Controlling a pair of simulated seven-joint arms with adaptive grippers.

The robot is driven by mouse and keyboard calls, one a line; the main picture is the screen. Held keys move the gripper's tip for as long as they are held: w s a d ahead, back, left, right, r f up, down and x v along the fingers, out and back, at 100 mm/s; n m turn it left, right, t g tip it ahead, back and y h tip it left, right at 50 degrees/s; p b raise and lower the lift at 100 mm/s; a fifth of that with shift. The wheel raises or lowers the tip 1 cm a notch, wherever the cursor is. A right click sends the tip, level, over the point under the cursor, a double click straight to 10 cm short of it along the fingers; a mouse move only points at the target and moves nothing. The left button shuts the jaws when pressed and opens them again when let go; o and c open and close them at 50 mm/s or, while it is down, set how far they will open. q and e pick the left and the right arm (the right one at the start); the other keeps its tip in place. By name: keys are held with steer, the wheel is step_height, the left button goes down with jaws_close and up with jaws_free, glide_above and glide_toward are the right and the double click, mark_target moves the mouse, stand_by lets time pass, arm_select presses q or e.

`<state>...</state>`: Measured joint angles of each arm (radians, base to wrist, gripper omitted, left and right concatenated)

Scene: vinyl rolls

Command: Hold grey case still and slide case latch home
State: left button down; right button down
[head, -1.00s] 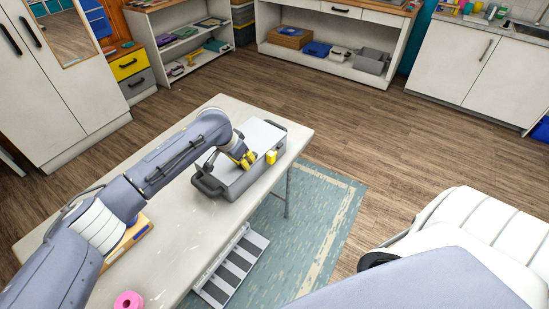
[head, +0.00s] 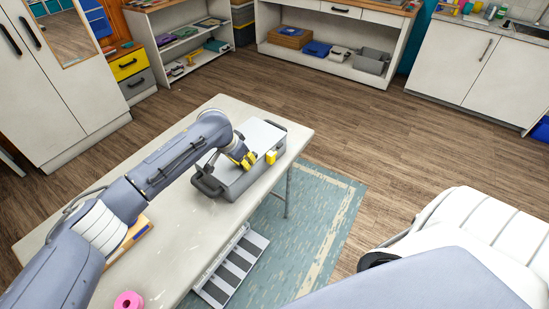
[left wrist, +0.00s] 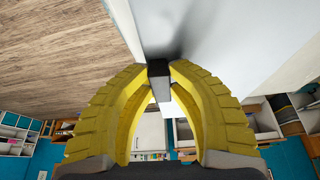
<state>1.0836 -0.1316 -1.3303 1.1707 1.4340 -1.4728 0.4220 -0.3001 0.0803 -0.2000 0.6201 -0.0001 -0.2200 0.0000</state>
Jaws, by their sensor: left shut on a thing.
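The grey case (head: 238,180) lies on the pale table, with a lighter lid and dark handles at its ends. A small yellow block (head: 271,157) sits on its long side facing the rug; I cannot tell whether it is the latch. My left gripper (head: 249,161) is at the case, beside the yellow block. In the left wrist view, its yellow fingers (left wrist: 158,68) are shut on a small dark piece (left wrist: 159,80) against the case's pale surface (left wrist: 215,35). I cannot tell whether this piece is the latch. My right gripper is out of view.
The table (head: 180,255) also bears a pink roll (head: 128,301) near its front and an orange-edged item (head: 130,236) partly behind my left arm. A striped grey rack (head: 232,268) stands beside the table over a blue-green rug (head: 325,210). The floor beyond is clear.

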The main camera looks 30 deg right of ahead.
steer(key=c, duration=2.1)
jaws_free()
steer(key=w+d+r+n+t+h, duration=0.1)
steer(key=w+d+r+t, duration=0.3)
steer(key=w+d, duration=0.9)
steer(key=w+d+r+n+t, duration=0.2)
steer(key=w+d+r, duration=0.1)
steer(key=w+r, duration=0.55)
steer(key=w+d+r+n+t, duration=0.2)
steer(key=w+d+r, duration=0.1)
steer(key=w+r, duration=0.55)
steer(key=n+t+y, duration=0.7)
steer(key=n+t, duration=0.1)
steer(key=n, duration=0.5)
glide_toward(259, 163)
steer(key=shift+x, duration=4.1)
